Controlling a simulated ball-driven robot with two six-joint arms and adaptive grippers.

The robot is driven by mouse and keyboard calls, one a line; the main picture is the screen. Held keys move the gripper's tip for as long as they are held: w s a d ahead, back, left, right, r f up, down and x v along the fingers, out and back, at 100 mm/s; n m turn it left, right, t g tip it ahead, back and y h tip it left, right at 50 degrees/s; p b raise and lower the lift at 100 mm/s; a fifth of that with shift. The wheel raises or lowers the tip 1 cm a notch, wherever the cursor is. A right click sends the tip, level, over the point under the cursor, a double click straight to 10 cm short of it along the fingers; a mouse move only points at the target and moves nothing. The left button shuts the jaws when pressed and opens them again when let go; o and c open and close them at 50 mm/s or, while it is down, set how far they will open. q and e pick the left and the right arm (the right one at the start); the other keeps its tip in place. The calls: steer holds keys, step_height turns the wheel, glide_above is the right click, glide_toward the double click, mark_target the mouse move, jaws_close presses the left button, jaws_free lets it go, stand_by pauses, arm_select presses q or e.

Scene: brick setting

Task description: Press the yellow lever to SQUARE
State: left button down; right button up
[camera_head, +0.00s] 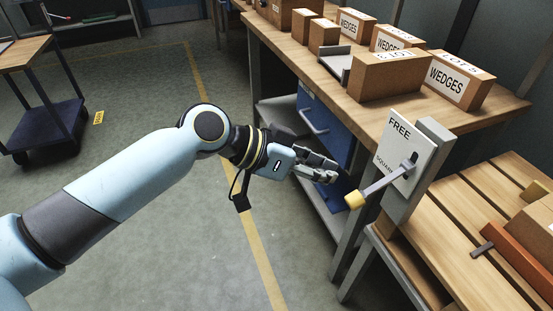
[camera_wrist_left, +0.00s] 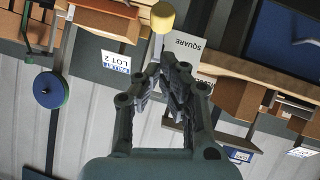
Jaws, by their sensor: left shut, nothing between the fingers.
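The lever is a grey bar with a yellow knob (camera_head: 354,199). It sticks out from a slot in a white panel (camera_head: 400,140) on a grey post, marked FREE at the top and SQUARE lower down. In the head view the bar slants down and left from the slot. My left gripper (camera_head: 333,172) is shut and empty, just left of and above the knob in the picture, apparently apart from it. In the left wrist view the knob (camera_wrist_left: 162,17) shows beyond the fingertips (camera_wrist_left: 168,66), near the SQUARE label. My right gripper is not in view.
A wooden workbench (camera_head: 300,55) behind the panel carries several cardboard boxes, some labelled WEDGES (camera_head: 447,84). A slatted wooden surface (camera_head: 440,240) lies right of the post. A blue cabinet (camera_head: 322,135) stands under the bench. The floor left of the bench is open, beside a trolley (camera_head: 45,130).

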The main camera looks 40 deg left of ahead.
arm_select(q)
steer(key=f+v, duration=0.1)
steer(key=v, duration=0.5)
steer(key=shift+s+a+r, duration=0.15)
steer(key=shift+s+a, duration=0.3)
steer(key=shift+a, duration=0.1)
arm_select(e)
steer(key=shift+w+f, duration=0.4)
